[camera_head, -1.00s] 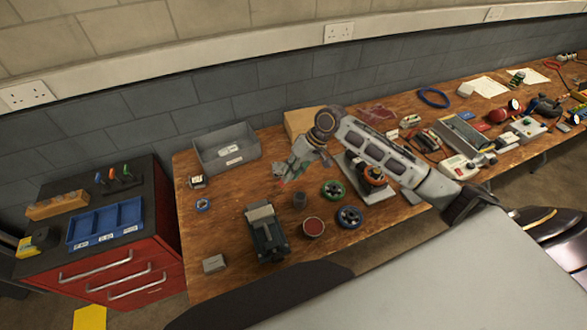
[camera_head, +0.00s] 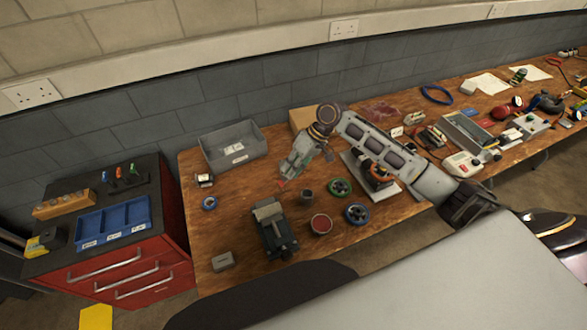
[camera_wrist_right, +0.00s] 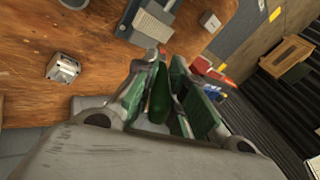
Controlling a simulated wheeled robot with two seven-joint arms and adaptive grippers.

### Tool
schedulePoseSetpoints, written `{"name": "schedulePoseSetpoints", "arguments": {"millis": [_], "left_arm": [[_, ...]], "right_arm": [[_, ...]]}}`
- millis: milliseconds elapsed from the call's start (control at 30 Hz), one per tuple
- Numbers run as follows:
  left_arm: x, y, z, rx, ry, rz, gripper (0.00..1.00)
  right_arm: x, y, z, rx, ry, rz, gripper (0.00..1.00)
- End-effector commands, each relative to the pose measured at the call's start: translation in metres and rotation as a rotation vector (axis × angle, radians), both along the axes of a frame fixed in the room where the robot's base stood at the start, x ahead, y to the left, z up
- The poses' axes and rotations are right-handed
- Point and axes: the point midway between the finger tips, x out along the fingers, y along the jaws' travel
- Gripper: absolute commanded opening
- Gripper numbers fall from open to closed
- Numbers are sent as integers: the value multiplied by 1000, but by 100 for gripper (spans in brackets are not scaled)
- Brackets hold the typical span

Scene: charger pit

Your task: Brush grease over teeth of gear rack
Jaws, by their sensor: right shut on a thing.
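My right gripper (camera_head: 287,176) is above the workbench, behind the small dark pot (camera_head: 306,196). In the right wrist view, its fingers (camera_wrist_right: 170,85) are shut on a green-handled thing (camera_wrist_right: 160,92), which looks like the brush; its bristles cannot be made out. A dark green vise-like fixture (camera_head: 274,238) stands at the bench front, with a grey block on top (camera_head: 268,210). In the wrist view a grey ribbed piece (camera_wrist_right: 154,22) shows there, probably the gear rack. An open tin with red contents (camera_head: 321,225), perhaps grease, stands right of it. My left gripper is not in view.
A grey bin (camera_head: 234,155) stands at the back left of the bench. Green-ringed (camera_head: 339,187) and blue-ringed (camera_head: 357,214) wheels lie right of the pots. A small grey block (camera_head: 222,261) lies at the front left. A red drawer cabinet (camera_head: 135,280) stands left. Bare wood surrounds the fixture.

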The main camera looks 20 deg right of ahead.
Motion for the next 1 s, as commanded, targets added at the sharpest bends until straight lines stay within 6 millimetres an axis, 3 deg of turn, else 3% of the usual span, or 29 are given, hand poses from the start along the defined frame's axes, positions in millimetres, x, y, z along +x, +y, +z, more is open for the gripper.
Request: {"name": "schedulePoseSetpoints", "arguments": {"millis": [667, 1000], "left_arm": [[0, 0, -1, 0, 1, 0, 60], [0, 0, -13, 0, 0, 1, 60]], "right_arm": [[0, 0, -1, 24, 8, 28, 0], [0, 0, -12, 24, 8, 28, 0]]}}
